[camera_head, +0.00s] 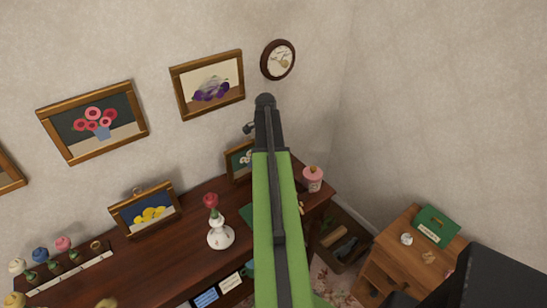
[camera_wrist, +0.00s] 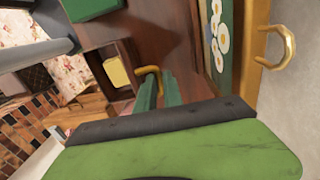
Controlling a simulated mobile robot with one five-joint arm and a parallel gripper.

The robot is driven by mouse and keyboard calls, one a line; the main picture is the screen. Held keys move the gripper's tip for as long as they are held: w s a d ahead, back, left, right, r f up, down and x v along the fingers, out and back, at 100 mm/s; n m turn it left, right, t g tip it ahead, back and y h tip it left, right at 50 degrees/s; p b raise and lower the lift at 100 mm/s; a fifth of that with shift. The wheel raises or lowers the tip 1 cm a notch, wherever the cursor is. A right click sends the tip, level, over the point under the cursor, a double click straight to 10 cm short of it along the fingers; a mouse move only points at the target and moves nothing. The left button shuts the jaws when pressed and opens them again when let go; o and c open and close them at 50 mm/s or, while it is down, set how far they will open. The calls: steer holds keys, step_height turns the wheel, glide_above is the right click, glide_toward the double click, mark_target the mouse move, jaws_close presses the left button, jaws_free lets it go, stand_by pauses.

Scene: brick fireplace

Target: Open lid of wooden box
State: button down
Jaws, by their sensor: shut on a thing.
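My arm's green link crosses the middle of the head view and hides my gripper there. In the wrist view, the two green fingers of my gripper (camera_wrist: 160,92) are close together at a curved brass handle (camera_wrist: 151,71), which appears to be held between them. A small brass-coloured piece (camera_head: 301,207) shows just right of my arm in the head view. I cannot make out the wooden box's lid; my arm and gripper cover that part of the desk. An open-topped wooden box (camera_head: 366,257) with several things in it stands low beyond the desk's right end.
The dark desk (camera_head: 150,262) carries a white vase (camera_head: 221,237) with a rose, picture frames (camera_head: 146,209) and a pink jar (camera_head: 313,179) near my arm. The wall is close behind the desk.

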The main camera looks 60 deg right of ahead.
steer(key=c, duration=1.9)
jaws_free()
steer(key=shift+w+f, duration=0.1)
steer(key=shift+w, duration=0.45)
steer(key=o, duration=0.4)
steer(key=shift+w+f, duration=0.2)
steer(key=shift+s, duration=0.1)
steer(key=shift+r, duration=0.15)
steer(key=r+p, duration=1.1)
steer(key=w+r+p, duration=0.1)
steer(key=r+p, duration=0.5)
steer(key=shift+d+r, duration=0.1)
steer(key=shift+d, duration=0.2)
